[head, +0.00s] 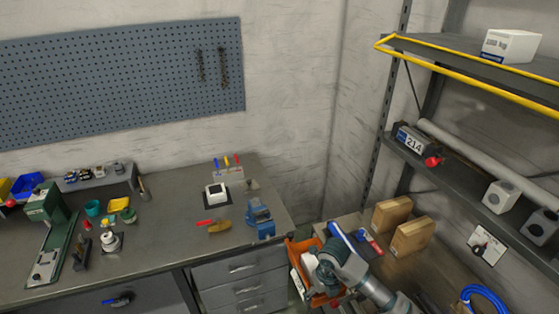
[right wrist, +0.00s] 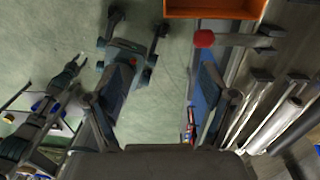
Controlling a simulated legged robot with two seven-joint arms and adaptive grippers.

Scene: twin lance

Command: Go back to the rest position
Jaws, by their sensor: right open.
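My right arm comes in from the bottom right of the head view, and its gripper (head: 322,275) is over the orange bin by the corner of the bench. In the right wrist view my right gripper (right wrist: 160,88) is open, with its two fingers well apart and nothing held between them. Green floor shows between the fingers. My left gripper cannot be made out in the head view; dark jointed parts at the left of the wrist view are unclear.
An orange bin (head: 303,251) stands close to my right gripper. The workbench (head: 160,245) carries a blue vise (head: 260,219) and several tools. Two cardboard-brown blocks (head: 410,237) sit on the lower right surface. Shelves (head: 450,172) with a yellow rail rise at right.

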